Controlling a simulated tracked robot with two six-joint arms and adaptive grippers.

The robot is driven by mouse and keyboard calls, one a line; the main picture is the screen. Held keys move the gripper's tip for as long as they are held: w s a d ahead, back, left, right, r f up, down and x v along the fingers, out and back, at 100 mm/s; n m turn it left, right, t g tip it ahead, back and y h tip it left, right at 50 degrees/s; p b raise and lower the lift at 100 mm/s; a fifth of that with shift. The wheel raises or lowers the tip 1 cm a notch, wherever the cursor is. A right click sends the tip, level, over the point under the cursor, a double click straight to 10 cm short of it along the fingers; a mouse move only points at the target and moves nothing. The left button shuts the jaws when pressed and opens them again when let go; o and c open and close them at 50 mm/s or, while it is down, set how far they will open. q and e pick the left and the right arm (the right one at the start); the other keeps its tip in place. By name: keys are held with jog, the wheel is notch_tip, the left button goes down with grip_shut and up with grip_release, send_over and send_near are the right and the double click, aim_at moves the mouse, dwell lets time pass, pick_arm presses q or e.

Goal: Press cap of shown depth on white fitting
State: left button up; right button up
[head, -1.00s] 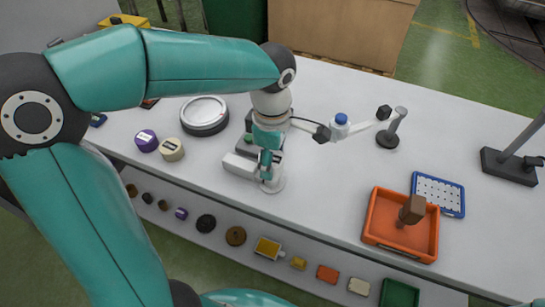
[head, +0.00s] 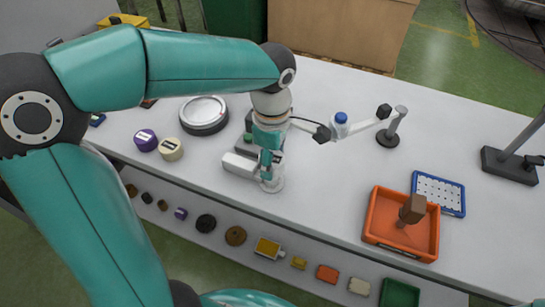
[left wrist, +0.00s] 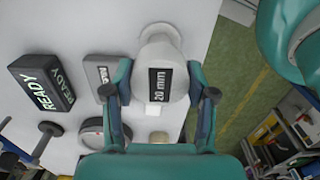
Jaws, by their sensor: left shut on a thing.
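In the left wrist view a whitish round piece with a black "20 mm" label (left wrist: 162,82) sits between the two fingers of my left gripper (left wrist: 160,95), which is shut on it. A wider white round part (left wrist: 160,38) shows just beyond it; I cannot tell whether the two are joined. In the head view my left gripper (head: 268,163) points down over a white round base (head: 270,184) near the table's front edge. The gripper hides most of the held piece there. A purple cap (head: 146,140) and a cream cap (head: 171,149) stand to the left. My right gripper is not in view.
A pale block (head: 240,165) lies beside the gripper. A round dark-sided dish (head: 204,114) stands behind. A blue-topped white piece (head: 340,122) and a grey post (head: 392,128) stand to the right. An orange tray (head: 375,238) and a blue-framed panel (head: 452,188) lie at front right.

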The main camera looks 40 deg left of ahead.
pick_arm(q)
jog(key=shift+f+b, duration=1.75)
jog(key=shift+f, duration=0.15)
dwell(2.9)
dwell(0.6)
jog(key=o, duration=0.9)
jog(key=shift+o, duration=0.2)
notch_tip(320, 180, up, 12)
jog(key=shift+f, duration=0.1)
